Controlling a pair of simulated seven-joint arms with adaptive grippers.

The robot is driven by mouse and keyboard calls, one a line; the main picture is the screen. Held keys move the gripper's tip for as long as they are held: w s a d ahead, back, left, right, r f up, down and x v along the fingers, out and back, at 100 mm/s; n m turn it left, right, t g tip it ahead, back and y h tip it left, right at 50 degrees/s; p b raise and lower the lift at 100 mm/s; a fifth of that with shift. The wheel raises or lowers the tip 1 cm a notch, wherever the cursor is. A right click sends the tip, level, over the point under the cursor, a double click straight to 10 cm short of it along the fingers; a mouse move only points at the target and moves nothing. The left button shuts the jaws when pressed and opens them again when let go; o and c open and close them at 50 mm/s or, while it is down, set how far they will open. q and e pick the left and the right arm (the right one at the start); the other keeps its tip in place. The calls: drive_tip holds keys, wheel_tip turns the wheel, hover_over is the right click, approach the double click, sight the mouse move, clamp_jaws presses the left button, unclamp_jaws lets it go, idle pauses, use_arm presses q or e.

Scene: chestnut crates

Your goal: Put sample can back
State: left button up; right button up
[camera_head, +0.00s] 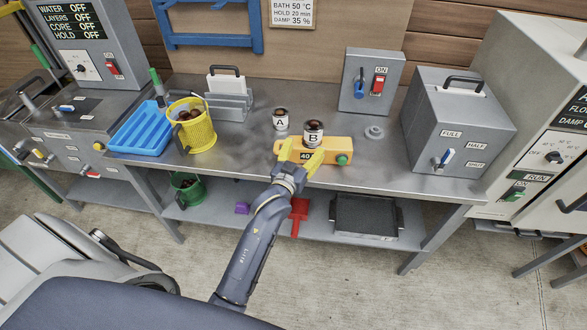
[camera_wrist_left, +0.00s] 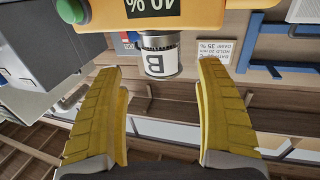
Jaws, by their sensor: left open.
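Sample can B (camera_head: 313,133), a jar with a dark top and a white label, stands upright on the orange meter (camera_head: 327,150). The meter's display reads 40 %. Can B also shows upside down in the left wrist view (camera_wrist_left: 158,55), in line with the gap between the fingers. Sample can A (camera_head: 281,121) stands behind and left of B. My left gripper (camera_head: 302,151) is open and empty, its yellow fingers at the front of the meter, pointing towards can B. Whether the fingers touch the meter is unclear. My right gripper is out of view.
A round grey pad (camera_head: 374,132) sits empty on the bench right of the meter. A yellow basket (camera_head: 191,130) and a blue tray (camera_head: 140,130) stand at the left. A grey lever box (camera_head: 458,130) stands at the right. A switch box (camera_head: 371,80) stands behind.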

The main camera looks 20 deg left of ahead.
use_arm(q)
drive_tip(key=s, duration=0.9)
drive_tip(key=s+d+f+m+g, duration=0.1)
drive_tip(key=s+f+g, duration=0.25)
drive_tip(key=f, duration=0.95)
drive_tip(key=s+d+f+g+h, duration=0.15)
drive_tip(key=s+f, duration=0.25)
drive_tip(key=f, duration=1)
drive_tip(key=s+d+f+m+g, duration=0.1)
drive_tip(key=s+f+g, duration=0.2)
drive_tip(key=f, duration=1)
drive_tip(key=s+a+f+g, duration=0.1)
drive_tip(key=s+f+g, duration=0.2)
drive_tip(key=s+f, duration=0.7)
drive_tip(key=s+a+f+m+g, duration=0.1)
drive_tip(key=s+a+f+g, duration=0.1)
drive_tip(key=s+f, duration=0.8)
drive_tip(key=s+g, duration=0.1)
drive_tip(key=s, duration=0.5)
drive_tip(key=shift+f+y, duration=0.25)
drive_tip(key=shift+y, duration=0.1)
drive_tip(key=shift+o, duration=0.8)
drive_tip(key=s+a+f+g, duration=0.1)
drive_tip(key=s, duration=0.5)
drive_tip(key=s+a+f+m+g, duration=0.1)
drive_tip(key=s+f, duration=0.1)
drive_tip(key=s, duration=0.4)
drive_tip(key=shift+s+a+f+g, duration=0.15)
drive_tip(key=shift+a+f+g, duration=0.1)
drive_tip(key=shift+a+g, duration=0.1)
